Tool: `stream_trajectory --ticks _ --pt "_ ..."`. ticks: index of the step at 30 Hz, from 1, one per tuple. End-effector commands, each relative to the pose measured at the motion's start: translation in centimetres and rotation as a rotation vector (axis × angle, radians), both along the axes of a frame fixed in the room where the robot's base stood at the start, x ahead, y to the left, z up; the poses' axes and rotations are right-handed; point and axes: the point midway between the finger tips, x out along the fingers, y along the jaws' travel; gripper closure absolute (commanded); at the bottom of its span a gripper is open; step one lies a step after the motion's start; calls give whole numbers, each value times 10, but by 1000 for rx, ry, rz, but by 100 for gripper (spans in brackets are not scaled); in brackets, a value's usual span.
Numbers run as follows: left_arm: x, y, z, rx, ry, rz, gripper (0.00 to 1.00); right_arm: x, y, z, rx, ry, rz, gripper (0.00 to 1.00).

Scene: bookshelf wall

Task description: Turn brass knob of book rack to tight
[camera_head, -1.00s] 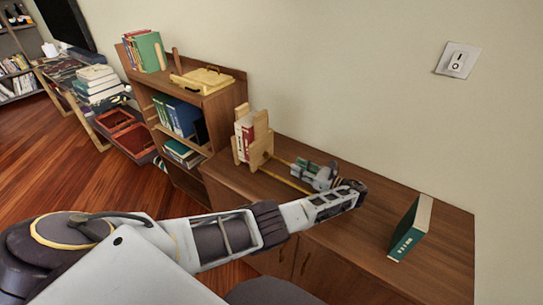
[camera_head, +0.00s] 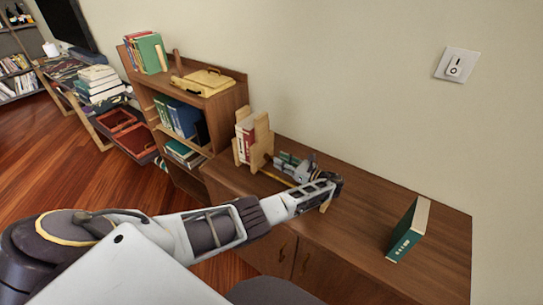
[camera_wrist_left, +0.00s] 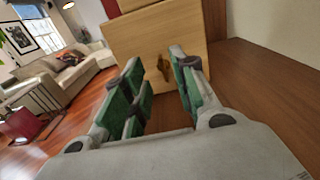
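The wooden book rack (camera_head: 262,140) stands on the low cabinet against the wall, with red and white books (camera_head: 243,140) upright in it. In the left wrist view its flat end panel (camera_wrist_left: 135,44) faces me. The small brass knob (camera_wrist_left: 164,68) sticks out of that panel. My left gripper (camera_head: 280,160) is beside the rack, pointing at this panel; its green-padded fingers (camera_wrist_left: 158,85) are spread apart. The knob shows in the gap between the fingers, apparently beyond the tips and untouched. The knob cannot be made out in the head view. My right gripper is not in view.
A green book (camera_head: 408,232) stands upright on the right part of the cabinet top (camera_head: 365,215). A taller shelf (camera_head: 222,115) with books and a yellow case (camera_head: 203,82) stands left of the rack. The cabinet top between my gripper and the green book is mostly clear.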

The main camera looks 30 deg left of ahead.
Motion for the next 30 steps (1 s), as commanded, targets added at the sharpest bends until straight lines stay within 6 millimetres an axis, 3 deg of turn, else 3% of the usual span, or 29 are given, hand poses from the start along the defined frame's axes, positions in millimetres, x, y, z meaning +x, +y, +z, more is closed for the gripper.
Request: stream_trajectory --ticks 12,26,30 --pt "4 48 0 0 0 1 72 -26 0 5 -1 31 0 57" --pt "4 56 0 0 0 0 72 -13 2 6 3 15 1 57" --pt "4 55 0 0 0 0 89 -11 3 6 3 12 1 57"
